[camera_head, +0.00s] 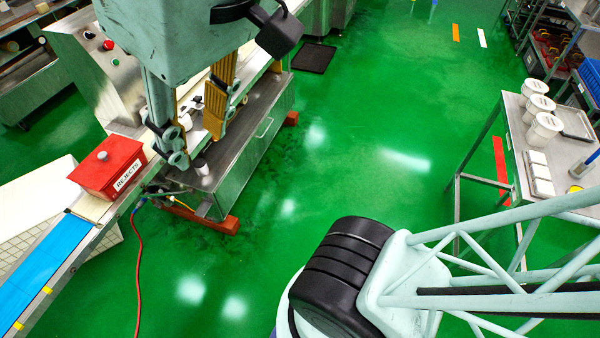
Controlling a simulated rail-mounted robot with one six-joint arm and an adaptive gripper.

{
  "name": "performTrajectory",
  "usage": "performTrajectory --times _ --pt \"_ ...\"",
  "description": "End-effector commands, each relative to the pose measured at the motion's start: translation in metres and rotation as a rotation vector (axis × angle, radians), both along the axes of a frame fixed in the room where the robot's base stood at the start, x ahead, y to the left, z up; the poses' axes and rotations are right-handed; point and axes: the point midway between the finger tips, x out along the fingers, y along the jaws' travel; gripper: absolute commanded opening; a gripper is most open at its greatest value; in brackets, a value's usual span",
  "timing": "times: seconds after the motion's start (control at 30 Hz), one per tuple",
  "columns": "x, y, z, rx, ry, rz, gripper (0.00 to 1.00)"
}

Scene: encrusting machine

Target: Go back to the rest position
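My gripper (194,135) hangs from the top of the head camera view, with a pale teal body and two tan-padded fingers. The fingers are apart, and I see no object held between them. It appears in front of the steel encrusting machine (85,62); the height gap cannot be told from this one view. Behind and between the fingers are parts of the machine's steel top and a small black-and-white part. My pale teal truss arm link and its black joint fill the lower right.
A red REJECTS box (107,167) sits beside the blue conveyor belt (35,262) at left. A red hose (138,270) lies on the floor. At right, a steel table (512,142) bears white tubs (543,128) and a white tray (538,172). The green floor between is clear.

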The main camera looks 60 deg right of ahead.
Motion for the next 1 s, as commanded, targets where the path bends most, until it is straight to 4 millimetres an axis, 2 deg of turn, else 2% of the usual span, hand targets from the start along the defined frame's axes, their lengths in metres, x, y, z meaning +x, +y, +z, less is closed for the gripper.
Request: performTrajectory --times 0.03,0.3,0.5,1.0 --pt "-0.007 0.000 -0.022 0.009 0.020 -0.014 0.31" --pt "-0.007 0.000 -0.047 0.009 0.020 -0.015 0.31" --pt "-0.007 0.000 -0.054 0.009 0.020 -0.015 0.31" --pt "-0.007 0.000 -0.054 0.010 0.020 -0.016 0.31"
